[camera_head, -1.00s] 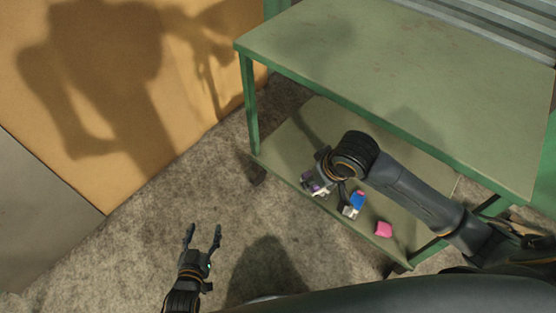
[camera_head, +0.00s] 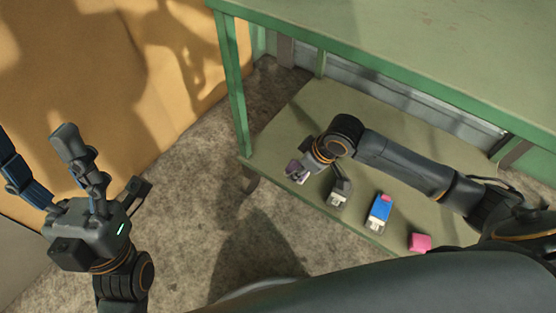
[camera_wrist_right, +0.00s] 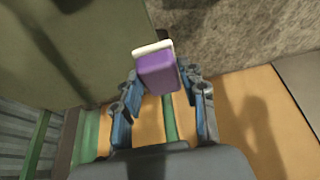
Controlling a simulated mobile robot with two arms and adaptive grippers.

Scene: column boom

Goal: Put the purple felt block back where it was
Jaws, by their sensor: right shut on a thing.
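The purple felt block (camera_head: 295,168), with a white face, is held at the front left end of the table's lower shelf (camera_head: 285,132). It also shows in the right wrist view (camera_wrist_right: 158,72), between the fingers. My right gripper (camera_head: 305,166) is shut on it. Whether the block touches the shelf is hard to tell. My left gripper (camera_head: 36,140) is raised at the left, fingers spread, empty and away from the shelf.
On the lower shelf, right of the purple block, are a grey-and-white object (camera_head: 339,194), a blue block (camera_head: 380,208) with a white part, and a pink block (camera_head: 419,242). The green tabletop (camera_head: 430,45) overhangs the shelf. Open floor (camera_head: 190,190) lies left.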

